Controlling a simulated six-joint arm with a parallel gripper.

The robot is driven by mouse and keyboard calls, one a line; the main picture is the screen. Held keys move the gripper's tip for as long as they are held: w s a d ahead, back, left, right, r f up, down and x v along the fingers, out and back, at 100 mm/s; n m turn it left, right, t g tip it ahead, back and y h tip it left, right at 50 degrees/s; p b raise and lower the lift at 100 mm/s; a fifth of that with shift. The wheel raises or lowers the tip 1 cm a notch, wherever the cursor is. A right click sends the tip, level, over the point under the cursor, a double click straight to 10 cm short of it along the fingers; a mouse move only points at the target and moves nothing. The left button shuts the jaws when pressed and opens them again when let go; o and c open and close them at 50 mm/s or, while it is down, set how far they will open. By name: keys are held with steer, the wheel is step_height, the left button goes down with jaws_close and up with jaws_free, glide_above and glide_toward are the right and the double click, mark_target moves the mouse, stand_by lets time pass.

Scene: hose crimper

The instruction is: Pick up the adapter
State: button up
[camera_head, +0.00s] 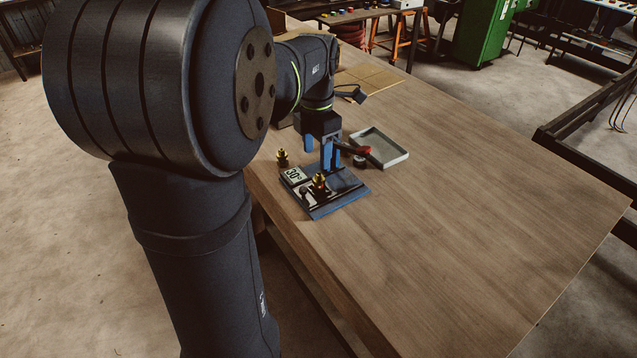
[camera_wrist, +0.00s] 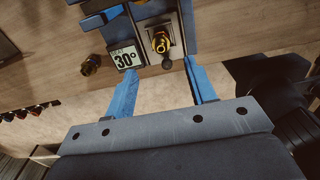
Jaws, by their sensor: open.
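Two brass-coloured fittings are in view, and I cannot tell for certain which one is the adapter. One brass fitting (camera_head: 282,157) stands on the wooden table beside the display; it also shows in the wrist view (camera_wrist: 91,64). The other brass fitting (camera_head: 319,182) sits upright on the blue fixture (camera_head: 345,203) and shows in the wrist view (camera_wrist: 161,43) too. My gripper (camera_head: 322,158) is open and empty above the fixture area, its blue fingers spread. In the wrist view my gripper (camera_wrist: 160,70) has its fingers apart from both fittings.
A display reading 30° (camera_head: 294,175) stands by the fixture. A red-tipped lever (camera_head: 357,150) reaches out behind it. A shallow grey tray (camera_head: 400,158) lies to the right. The wooden table (camera_head: 470,210) is clear at the right and front.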

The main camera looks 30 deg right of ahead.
mark_target(318, 174)
step_height(318, 174, down, 8)
steer(key=shift+s+f, duration=0.1)
steer(key=shift+s, duration=0.05)
jaws_close()
stand_by(0.5)
